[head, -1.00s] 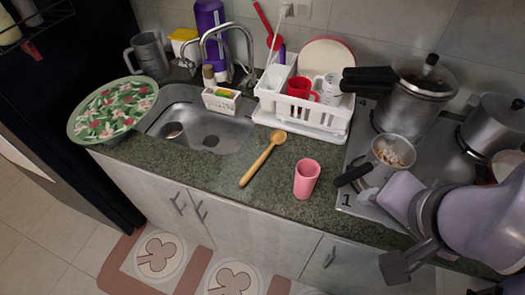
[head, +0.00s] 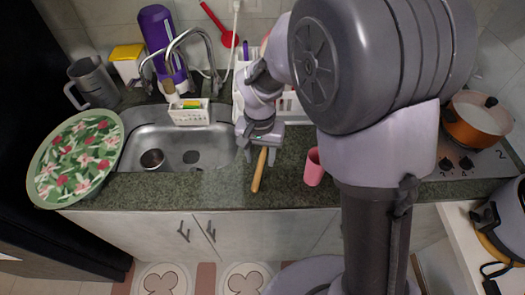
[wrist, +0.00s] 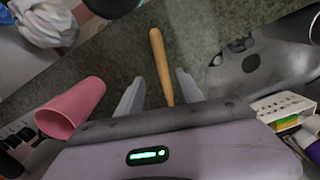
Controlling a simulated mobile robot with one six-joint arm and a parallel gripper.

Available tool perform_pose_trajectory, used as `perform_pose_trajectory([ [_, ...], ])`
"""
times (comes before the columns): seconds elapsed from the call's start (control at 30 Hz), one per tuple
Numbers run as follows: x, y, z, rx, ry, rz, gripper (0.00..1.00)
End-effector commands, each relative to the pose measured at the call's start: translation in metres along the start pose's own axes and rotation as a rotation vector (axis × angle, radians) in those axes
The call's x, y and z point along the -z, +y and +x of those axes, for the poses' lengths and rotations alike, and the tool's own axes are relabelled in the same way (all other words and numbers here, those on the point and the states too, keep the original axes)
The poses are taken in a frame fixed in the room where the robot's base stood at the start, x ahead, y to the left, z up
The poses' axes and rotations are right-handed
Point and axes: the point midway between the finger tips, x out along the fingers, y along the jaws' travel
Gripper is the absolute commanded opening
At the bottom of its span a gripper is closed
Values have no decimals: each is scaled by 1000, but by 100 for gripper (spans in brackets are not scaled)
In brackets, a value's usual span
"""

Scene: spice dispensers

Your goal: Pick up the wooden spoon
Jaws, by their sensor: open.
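The wooden spoon (head: 259,172) lies on the dark green stone counter, right of the sink, with its handle pointing toward the front edge. My gripper (head: 260,150) is over the spoon in the head view and hides its bowl end. In the wrist view the spoon's handle (wrist: 161,66) runs between my two open fingers (wrist: 158,88), with a gap on each side. The gripper body hides the rest of the spoon there. My gripper is open and holds nothing.
A pink cup (head: 313,167) stands close to the right of the spoon; it also shows in the wrist view (wrist: 70,108). The sink (head: 185,145) lies to the left. A white dish rack (head: 290,103) is behind, partly hidden by my arm. The counter's front strip is clear.

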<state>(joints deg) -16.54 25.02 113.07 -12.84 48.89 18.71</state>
Motion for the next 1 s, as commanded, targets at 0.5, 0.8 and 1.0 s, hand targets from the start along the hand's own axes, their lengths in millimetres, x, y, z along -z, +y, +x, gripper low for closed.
perform_pose_trajectory([
  [0.5, -1, -5, 58, 1, 1, 0, 44],
  [0.8, -1, -5, 57, 1, 1, 0, 0],
  [1.0, -1, -5, 57, 1, 1, 0, 0],
])
